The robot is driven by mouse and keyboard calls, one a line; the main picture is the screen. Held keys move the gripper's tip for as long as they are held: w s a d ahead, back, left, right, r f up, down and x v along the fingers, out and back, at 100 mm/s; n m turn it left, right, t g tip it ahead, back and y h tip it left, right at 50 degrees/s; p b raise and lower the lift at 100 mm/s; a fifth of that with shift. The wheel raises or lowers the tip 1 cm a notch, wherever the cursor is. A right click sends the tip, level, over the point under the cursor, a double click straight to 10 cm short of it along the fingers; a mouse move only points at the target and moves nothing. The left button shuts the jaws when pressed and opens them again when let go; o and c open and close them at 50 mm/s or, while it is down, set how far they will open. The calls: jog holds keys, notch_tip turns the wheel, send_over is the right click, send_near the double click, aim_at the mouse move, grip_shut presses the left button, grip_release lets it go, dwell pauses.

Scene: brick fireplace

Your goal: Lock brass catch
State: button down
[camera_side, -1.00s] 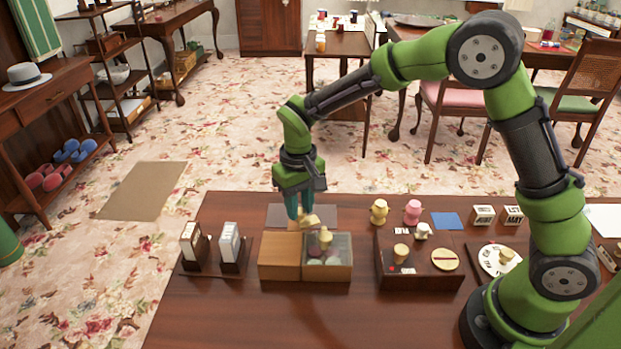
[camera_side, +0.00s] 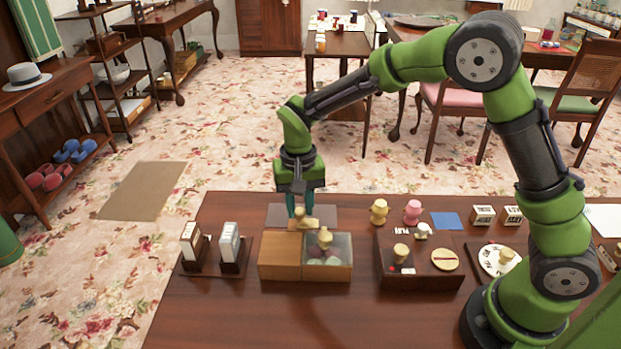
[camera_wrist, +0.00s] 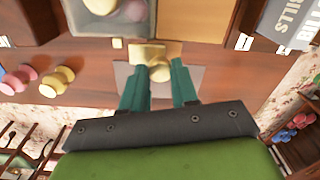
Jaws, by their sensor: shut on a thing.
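The brass catch (camera_side: 304,223) is at the back edge of a wooden box (camera_side: 280,271), near its middle. My gripper (camera_side: 299,213) points down from above and behind, its teal fingers shut on the catch's knob. In the wrist view my gripper (camera_wrist: 161,74) has one finger on each side of the knob, and the catch's flat brass plate (camera_wrist: 147,54) shows just beyond. The box has a plain wooden top at left and a glass lid (camera_side: 340,247) at right with a knob (camera_side: 324,239). Whether the catch is engaged I cannot tell.
A dark box (camera_side: 419,283) with knobs and a dial stands to the right. Two card holders (camera_side: 231,254) stand to the left. Yellow (camera_side: 379,211) and pink (camera_side: 412,211) pegs stand behind. The table front is clear.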

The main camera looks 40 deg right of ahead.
aim_at(299, 210)
jog(key=shift+r, duration=0.1)
jog(key=c, duration=0.9)
grip_release()
jog(key=shift+o, duration=0.2)
notch_tip(299, 210, up, 17)
jog(key=s+d+n+t+y, duration=0.1)
jog(key=s+d+t, duration=0.2)
jog(key=s, duration=0.7)
jog(key=s+d+n+t+y, duration=0.1)
jog(key=s+d+t, duration=0.3)
jog(key=s, duration=0.5)
jog(key=shift+s+d+f, duration=0.2)
jog(key=shift+s, duration=0.2)
